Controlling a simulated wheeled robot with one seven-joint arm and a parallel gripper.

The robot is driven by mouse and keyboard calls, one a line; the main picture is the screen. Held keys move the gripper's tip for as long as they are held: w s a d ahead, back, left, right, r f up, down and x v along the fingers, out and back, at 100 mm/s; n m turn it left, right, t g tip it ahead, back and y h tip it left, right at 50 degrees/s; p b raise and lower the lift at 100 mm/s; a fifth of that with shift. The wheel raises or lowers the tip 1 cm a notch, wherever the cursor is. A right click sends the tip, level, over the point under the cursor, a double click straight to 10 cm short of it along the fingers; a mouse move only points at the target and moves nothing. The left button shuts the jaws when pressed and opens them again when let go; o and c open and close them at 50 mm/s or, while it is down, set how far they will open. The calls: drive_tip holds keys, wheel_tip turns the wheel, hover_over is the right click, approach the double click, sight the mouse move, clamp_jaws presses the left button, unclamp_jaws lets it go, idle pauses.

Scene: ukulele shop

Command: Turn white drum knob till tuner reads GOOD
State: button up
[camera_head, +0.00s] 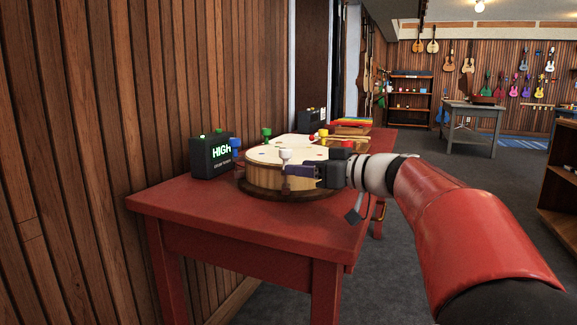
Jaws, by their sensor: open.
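A round drum (262,175) with a pale head and light wooden side sits on a dark round base on the red table. The white drum knob (285,155) stands upright on the near side of its rim. My gripper (290,172) reaches in from the right at the drum's near side. Its fingertips are just below and beside the white knob's top; I cannot tell whether they touch its stem. The jaws are open. The black tuner box (211,160) to the left of the drum shows "HIGH" in green letters.
A blue knob (236,145) and a green knob (267,133) stand at the drum's rim. Drumsticks and another dark box (312,121) lie farther back on the red table (200,205). A plank wall borders the left; open floor lies right.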

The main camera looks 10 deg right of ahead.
sight(291, 153)
drive_tip(key=shift+w+d+r+t, duration=0.3)
drive_tip(key=shift+w+d+r, duration=0.05)
drive_tip(key=shift+w+d, duration=0.25)
drive_tip(key=shift+w+d+r+t, duration=0.3)
drive_tip(key=shift+w+d, duration=0.15)
drive_tip(key=shift+w, duration=0.1)
drive_tip(key=shift+n, duration=0.3)
drive_tip(key=p+x, duration=0.1)
drive_tip(key=x, duration=0.5)
drive_tip(key=shift+r, duration=0.1)
drive_tip(key=shift+x, duration=0.75)
drive_tip(key=shift+a, duration=0.1)
drive_tip(key=c, duration=0.9)
drive_tip(key=shift+g+y, duration=0.3)
drive_tip(key=shift+y, duration=0.1)
